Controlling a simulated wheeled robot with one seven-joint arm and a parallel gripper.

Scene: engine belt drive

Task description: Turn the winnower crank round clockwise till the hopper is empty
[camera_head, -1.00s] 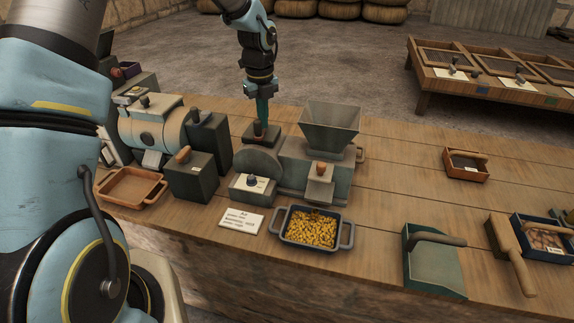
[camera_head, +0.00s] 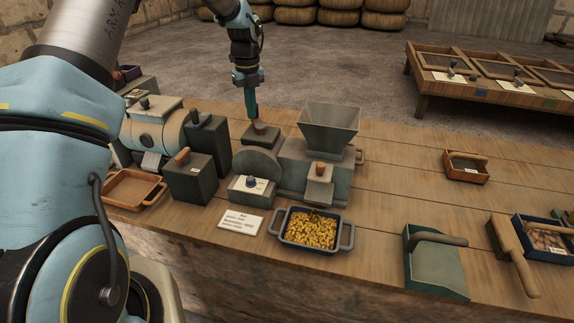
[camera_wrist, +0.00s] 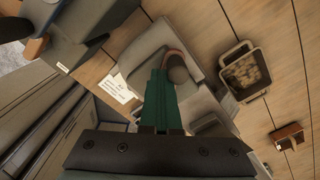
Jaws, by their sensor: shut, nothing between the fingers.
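The winnower (camera_head: 313,171) stands on the bench, with a flared grey-green hopper (camera_head: 328,125) on top and a rounded drum housing (camera_head: 257,167) at its left. The hopper's visible inner walls look bare; its bottom is hidden. A reddish-brown knob (camera_head: 260,126) shows behind the drum. It looks like the crank's handle and also shows in the wrist view (camera_wrist: 178,66). My gripper (camera_head: 252,117) points down beside this knob, its green fingers together and empty. I cannot tell whether they touch it. A dark two-handled pan (camera_head: 287,240) of yellow grain sits in front of the winnower.
A dark box with a wooden knob (camera_head: 190,178) and a round-bodied machine (camera_head: 153,133) stand left. A wooden tray (camera_head: 133,190) and a label card (camera_head: 240,222) lie near the front edge. A green scoop (camera_head: 434,268) lies right. The bench's right middle is mostly clear.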

